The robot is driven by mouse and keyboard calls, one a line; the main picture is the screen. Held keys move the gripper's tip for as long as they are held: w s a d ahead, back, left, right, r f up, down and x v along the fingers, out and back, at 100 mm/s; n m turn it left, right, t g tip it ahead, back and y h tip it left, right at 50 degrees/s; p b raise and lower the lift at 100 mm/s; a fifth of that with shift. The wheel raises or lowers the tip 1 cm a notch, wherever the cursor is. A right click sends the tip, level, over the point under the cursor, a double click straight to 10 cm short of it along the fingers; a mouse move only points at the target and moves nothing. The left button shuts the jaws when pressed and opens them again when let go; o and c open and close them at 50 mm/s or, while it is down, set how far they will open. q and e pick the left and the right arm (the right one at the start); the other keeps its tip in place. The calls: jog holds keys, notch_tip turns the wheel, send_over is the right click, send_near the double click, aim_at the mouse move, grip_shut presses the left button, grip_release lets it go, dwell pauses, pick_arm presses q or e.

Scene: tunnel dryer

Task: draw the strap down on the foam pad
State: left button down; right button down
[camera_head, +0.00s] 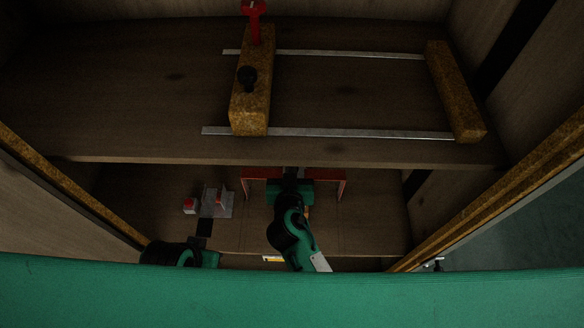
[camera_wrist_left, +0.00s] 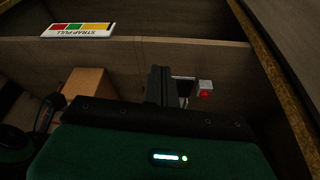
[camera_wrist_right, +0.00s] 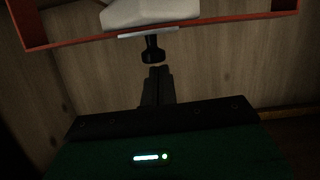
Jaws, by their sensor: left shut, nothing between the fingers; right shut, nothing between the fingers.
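A pale block (camera_wrist_right: 150,12), which may be the foam pad, shows at the top of the right wrist view within a red frame (camera_wrist_right: 90,37). A black knob (camera_wrist_right: 152,50) sits on a thin grey plate at its near edge. My right gripper (camera_wrist_right: 160,72) is shut and empty, its tips just short of the knob. In the head view my right gripper (camera_head: 291,176) is at the red frame (camera_head: 262,172) and hides the block. My left gripper (camera_wrist_left: 160,70) is shut and empty, close to a metal bracket (camera_wrist_left: 184,88). I cannot make out the strap clearly.
A white box with a red button (camera_wrist_left: 205,89) stands beside the bracket. A STRAP PULL sign (camera_wrist_left: 78,30) with coloured bands is on a panel edge. Above, a shelf (camera_head: 150,90) carries wooden beams (camera_head: 252,100) and metal rails (camera_head: 350,133). Side walls flank the lower bay.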

pick_arm(q)
jog(key=shift+f, duration=0.1)
pick_arm(e)
jog(key=shift+f, duration=0.1)
jog(key=shift+f+b, duration=0.2)
jog(key=shift+b, duration=0.2)
jog(key=shift+f+b, duration=0.35)
jog(key=shift+b, duration=0.2)
jog(key=shift+s, duration=0.1)
pick_arm(q)
jog(key=shift+d+r+t, duration=0.25)
jog(key=shift+r, duration=0.3)
jog(key=shift+d+r+t, duration=0.2)
jog(key=shift+r+t, duration=0.05)
jog(key=shift+r, duration=0.3)
